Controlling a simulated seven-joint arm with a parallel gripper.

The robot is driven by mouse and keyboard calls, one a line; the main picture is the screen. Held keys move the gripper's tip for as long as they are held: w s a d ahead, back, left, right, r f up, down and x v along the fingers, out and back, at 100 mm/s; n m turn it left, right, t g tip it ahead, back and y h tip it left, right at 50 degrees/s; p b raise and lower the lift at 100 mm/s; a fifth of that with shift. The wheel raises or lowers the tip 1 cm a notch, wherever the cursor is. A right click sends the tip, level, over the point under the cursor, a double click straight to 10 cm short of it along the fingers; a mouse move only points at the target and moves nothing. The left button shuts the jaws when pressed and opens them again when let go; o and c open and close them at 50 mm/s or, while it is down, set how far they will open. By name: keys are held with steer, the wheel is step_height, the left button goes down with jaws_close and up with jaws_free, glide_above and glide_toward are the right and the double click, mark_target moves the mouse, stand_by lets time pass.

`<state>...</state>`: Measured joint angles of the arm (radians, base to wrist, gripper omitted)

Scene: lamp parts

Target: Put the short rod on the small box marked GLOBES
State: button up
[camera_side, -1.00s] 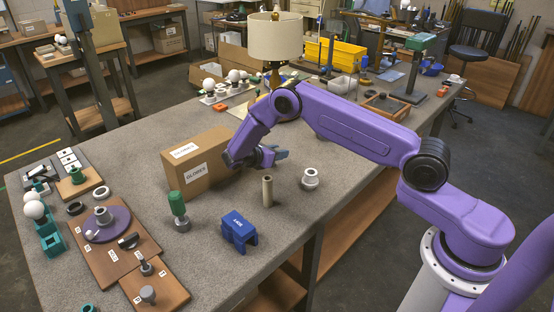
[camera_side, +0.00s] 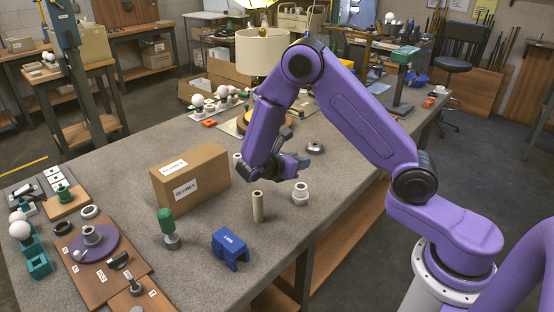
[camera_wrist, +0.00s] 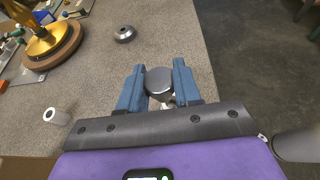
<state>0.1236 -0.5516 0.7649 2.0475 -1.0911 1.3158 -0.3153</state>
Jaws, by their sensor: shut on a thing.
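The brown box marked GLOBES (camera_side: 188,188) stands on the grey table in the side view, left of my gripper (camera_side: 300,163). My gripper is clear of the box. In the wrist view my gripper (camera_wrist: 160,82) has its two blue fingers on either side of a dark grey, round-ended piece (camera_wrist: 159,81), shut on it. I see this piece nearly end-on, so I cannot tell its length or whether it is the short rod. A tan hollow tube (camera_side: 258,207) stands upright in front of my gripper, and a pale tube (camera_side: 238,160) is partly hidden behind my arm.
A pale ringed fitting (camera_side: 301,193) stands just below my gripper. A blue block (camera_side: 230,247) and a green-topped piece (camera_side: 168,227) stand in front of the box. A grey disc (camera_side: 315,148) lies behind; the lamp (camera_side: 264,53) stands farther back. The table's right edge is close.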

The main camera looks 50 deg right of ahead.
steer(key=shift+s+r, duration=0.1)
steer(key=shift+s, duration=0.05)
steer(key=w+a+r+n+t+y, duration=0.1)
steer(key=w+a+r+n+t, duration=0.1)
steer(key=w, duration=0.1)
steer(key=w+a+r+n+t+y, duration=0.1)
steer(key=w+a+r+n+t, duration=0.1)
steer(key=w+n+t, duration=0.1)
steer(key=w+a+r+n+t+y, duration=0.1)
steer(key=w+a+r+n+t, duration=0.1)
steer(key=t, duration=0.1)
steer(key=shift+w+a+r, duration=0.1)
steer(key=shift+w+a, duration=0.25)
steer(key=shift+w, duration=0.05)
steer(key=w+a+r+n+t+y, duration=0.3)
steer(key=a+r+n+t+y, duration=0.1)
steer(key=a+r+n+y, duration=0.4)
steer(key=h, duration=0.1)
glide_above(189, 159)
steer(key=s, duration=0.1)
steer(key=f, duration=0.9)
steer(key=shift+s, duration=0.2)
steer(key=shift+w+f, duration=0.5)
steer(key=shift+f, duration=1.6)
steer(key=shift+f, duration=0.15)
